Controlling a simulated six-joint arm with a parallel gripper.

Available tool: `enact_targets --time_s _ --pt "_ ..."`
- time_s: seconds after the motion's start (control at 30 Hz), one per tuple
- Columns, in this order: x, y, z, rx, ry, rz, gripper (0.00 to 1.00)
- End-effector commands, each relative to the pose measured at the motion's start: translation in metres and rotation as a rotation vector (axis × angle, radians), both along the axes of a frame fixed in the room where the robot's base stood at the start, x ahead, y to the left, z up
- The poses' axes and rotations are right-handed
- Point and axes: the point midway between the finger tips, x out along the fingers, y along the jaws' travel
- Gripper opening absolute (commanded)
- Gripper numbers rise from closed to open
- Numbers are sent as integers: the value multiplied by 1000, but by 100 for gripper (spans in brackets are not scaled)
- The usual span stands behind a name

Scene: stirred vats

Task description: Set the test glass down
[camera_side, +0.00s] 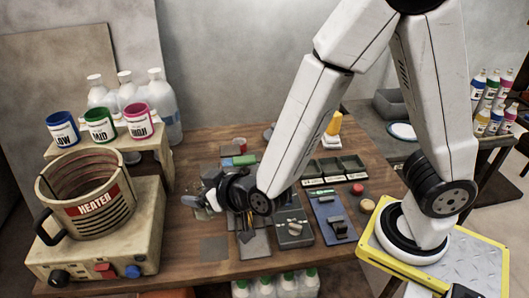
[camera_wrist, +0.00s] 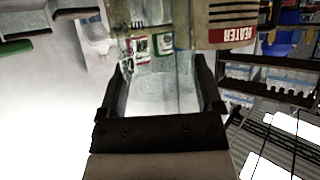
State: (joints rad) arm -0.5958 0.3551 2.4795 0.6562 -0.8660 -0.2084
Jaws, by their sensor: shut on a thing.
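The test glass (camera_wrist: 155,100) is clear and see-through, and it shows between my two fingers in the wrist view. My gripper (camera_wrist: 160,78) is shut on it. In the side view my gripper (camera_side: 205,198) is above the left part of the wooden table, right of the heater vat. The glass there is small and hard to make out at the fingertips. Its base and the gap to the table cannot be told.
The heater vat (camera_side: 88,205) stands on a beige base at left. LOW (camera_side: 62,130), MID (camera_side: 99,125) and HIGH (camera_side: 139,121) pots stand behind it. A grey square (camera_side: 214,248) lies on the table's front left. Trays (camera_side: 330,171) and tools crowd the table's middle.

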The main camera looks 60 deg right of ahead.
Motion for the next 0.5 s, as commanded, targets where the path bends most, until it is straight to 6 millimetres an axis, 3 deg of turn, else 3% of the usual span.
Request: enact_targets --time_s 0.2,0.5 --pt "0 0 -33 -3 3 0 24" --pt "0 0 -55 0 0 -1 24"
